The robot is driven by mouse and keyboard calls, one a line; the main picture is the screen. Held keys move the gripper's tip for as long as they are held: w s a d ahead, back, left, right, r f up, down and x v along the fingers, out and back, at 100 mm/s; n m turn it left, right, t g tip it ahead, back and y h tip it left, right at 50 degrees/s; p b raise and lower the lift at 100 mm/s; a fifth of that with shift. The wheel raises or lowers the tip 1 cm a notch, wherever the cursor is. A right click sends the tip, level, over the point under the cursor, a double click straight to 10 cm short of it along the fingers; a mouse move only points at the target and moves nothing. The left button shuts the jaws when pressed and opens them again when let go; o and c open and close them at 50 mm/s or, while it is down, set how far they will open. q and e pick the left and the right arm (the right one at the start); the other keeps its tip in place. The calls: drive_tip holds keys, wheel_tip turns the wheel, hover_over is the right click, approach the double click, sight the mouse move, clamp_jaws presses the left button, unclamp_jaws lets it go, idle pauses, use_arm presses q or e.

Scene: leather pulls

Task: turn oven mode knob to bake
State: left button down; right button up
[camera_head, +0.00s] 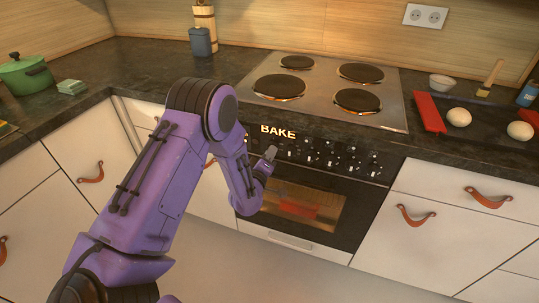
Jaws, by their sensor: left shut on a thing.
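My left gripper (270,154) is at the left part of the oven's black control panel (335,160), just under the lit word BAKE (278,132). It is shut on the oven mode knob, which is mostly hidden behind the fingers and wrist. The knob's pointer cannot be made out. The oven (345,205) has its door closed, and a red thing (297,209) shows through the lit window. My right gripper is not in view.
A cooktop (323,78) with several dark burners lies above the oven. A red board (430,112), pale round items (459,117) and a brush (490,78) lie to the right. A green pot (25,75) stands at far left. White drawers with leather pulls flank the oven.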

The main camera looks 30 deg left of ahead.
use_arm(q)
drive_tip(key=c, duration=1.1)
unclamp_jaws()
drive_tip(key=shift+c, duration=0.2)
drive_tip(key=b+v, duration=0.1)
drive_tip(key=v, duration=0.9)
drive_tip(key=shift+s, duration=0.35)
